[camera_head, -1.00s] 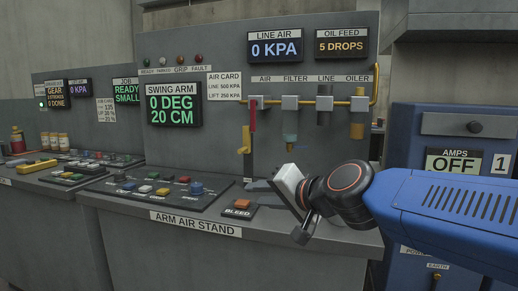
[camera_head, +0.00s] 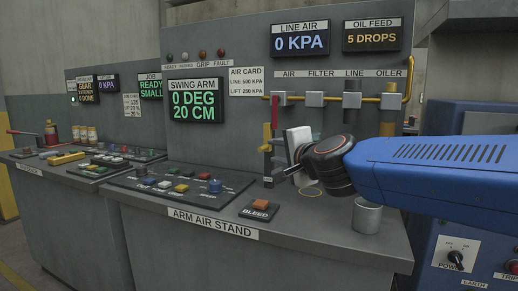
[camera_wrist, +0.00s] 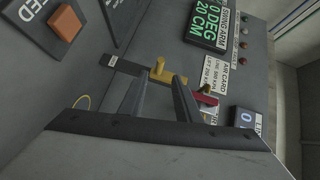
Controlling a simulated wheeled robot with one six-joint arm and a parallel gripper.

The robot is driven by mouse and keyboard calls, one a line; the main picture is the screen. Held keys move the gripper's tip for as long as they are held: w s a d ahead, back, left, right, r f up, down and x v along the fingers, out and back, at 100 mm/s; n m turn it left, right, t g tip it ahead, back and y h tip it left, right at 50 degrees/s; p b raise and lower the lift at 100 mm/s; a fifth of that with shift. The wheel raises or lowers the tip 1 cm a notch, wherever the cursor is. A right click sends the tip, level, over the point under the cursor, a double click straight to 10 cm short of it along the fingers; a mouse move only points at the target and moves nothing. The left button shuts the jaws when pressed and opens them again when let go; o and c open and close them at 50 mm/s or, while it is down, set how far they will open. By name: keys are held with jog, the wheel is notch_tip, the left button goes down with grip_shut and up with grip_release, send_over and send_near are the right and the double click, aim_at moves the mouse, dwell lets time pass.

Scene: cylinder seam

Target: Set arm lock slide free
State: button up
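The yellow knob (camera_head: 266,148) sits on a dark upright slide plate (camera_head: 268,168) on the panel face, below the red valve handle (camera_head: 274,112). In the wrist view the knob (camera_wrist: 159,71) stands out from the dark plate, which runs across the picture with a pale tag (camera_wrist: 111,60) at one end. My gripper (camera_wrist: 161,80) is open, its two fingers pointing at the plate. The knob shows between and just beyond the fingertips; I cannot tell whether they touch it. In the head view my gripper (camera_head: 282,167) is close to the plate, its fingers partly hidden.
The orange BLEED button (camera_head: 259,206) and a metal cup (camera_head: 367,216) stand on the bench below my arm. A raised button board (camera_head: 180,187) lies to the left. Filter and oiler fittings (camera_head: 314,99) hang right of the knob. The SWING ARM display (camera_head: 194,101) reads 0 DEG, 20 CM.

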jog(key=x, duration=1.4)
jog(key=shift+a, duration=0.1)
jog(key=shift+c, duration=0.5)
grip_shut()
jog(key=shift+f, duration=0.15)
